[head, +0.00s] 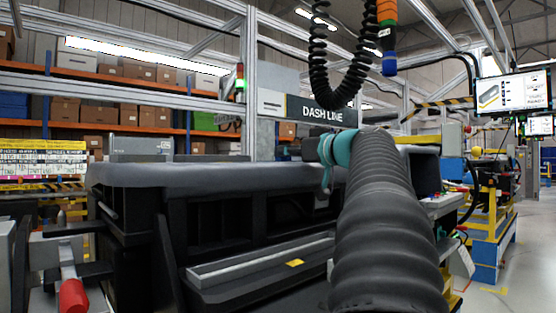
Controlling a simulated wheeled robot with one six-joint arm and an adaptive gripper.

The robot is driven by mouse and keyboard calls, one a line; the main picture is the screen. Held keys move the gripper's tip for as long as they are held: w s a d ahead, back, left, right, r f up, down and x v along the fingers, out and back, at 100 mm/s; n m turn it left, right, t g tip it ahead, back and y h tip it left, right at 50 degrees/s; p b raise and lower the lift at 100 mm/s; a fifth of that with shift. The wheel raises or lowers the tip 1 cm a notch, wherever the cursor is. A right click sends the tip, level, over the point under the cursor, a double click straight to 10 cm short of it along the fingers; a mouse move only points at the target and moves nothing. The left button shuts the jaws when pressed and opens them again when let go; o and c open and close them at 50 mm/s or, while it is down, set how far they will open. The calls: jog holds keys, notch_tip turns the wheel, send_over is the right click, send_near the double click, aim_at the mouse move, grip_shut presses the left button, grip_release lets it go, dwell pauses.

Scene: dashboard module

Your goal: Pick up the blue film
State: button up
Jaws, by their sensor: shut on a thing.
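The dashboard module (215,173) has a smooth grey top and a black, ribbed body, and it fills the middle of the head view. My arm, in a black ribbed sleeve, reaches over its right part. A teal part shows at the far end of the arm, beside the module's top; I cannot tell whether any of it is film. My gripper's fingers are hidden beyond the arm. I cannot make out the blue film on the visible part of the module.
A black coiled hose (318,60) and a hanging tool (388,40) are above the module. A red-handled clamp (72,293) stands at lower left. A blue and yellow cart (487,255) stands at right, beside open floor.

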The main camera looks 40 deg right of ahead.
notch_tip(320, 180, up, 10)
jog(key=p, duration=0.1)
dwell(0.7)
